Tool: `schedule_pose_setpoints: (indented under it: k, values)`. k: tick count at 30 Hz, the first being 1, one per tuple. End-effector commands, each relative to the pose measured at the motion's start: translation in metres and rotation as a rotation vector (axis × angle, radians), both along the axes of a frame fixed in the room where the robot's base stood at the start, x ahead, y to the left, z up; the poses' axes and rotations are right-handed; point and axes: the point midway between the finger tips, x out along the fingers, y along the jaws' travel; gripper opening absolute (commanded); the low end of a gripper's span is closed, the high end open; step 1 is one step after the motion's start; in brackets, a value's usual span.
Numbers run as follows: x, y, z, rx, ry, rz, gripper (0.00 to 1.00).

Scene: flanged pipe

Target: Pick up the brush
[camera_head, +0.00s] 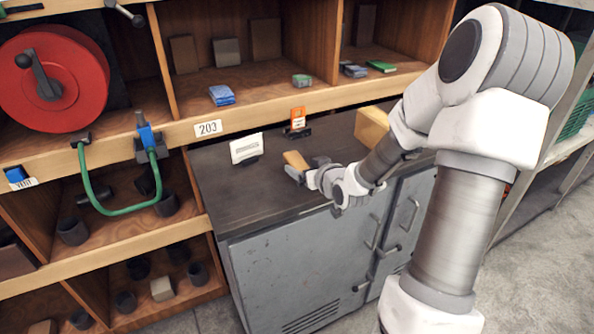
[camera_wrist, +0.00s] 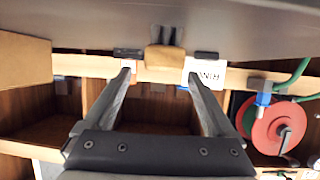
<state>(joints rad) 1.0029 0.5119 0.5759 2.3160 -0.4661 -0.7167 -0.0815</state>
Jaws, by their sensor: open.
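The brush appears as a tan wooden block (camera_head: 295,160) on the dark top of the grey cabinet, close to my gripper (camera_head: 308,175). In the wrist view the brush (camera_wrist: 165,58) shows its tan block with dark parts behind it, which look like bristles. My gripper (camera_wrist: 160,78) is open, with its two fingers apart and nothing between them. The brush lies just past the fingertips, roughly centred in the gap. In the head view my wrist and fingers partly hide the area around the brush.
The grey cabinet (camera_head: 225,190) also bears a white card (camera_head: 246,148), an orange-labelled item (camera_head: 298,121) and a tan box (camera_head: 371,127). Wooden shelves stand behind, with a red reel (camera_head: 75,95) and a green hose (camera_head: 118,210) at left. The cabinet top's left front is clear.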

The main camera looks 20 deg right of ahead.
Motion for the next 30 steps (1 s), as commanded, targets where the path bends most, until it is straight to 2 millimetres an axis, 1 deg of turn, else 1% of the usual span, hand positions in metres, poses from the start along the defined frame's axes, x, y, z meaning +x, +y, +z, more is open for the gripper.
schedule_pose_setpoints:
  k: [1,3,11,18,21,29,30]
  values:
    - [0.008,0.001,-0.004,0.003,0.0,0.001,0.9]
    - [0.016,0.0,-0.007,0.001,0.0,0.002,0.9]
    - [0.032,0.001,-0.014,0.001,0.0,0.002,0.9]
    - [0.062,0.002,-0.027,0.002,0.0,0.001,0.9]
    - [0.07,0.002,-0.03,0.001,0.001,0.002,0.9]
    - [0.072,0.001,-0.031,0.0,0.001,0.0,0.9]
    - [0.072,0.001,-0.031,0.0,0.001,0.0,0.86]
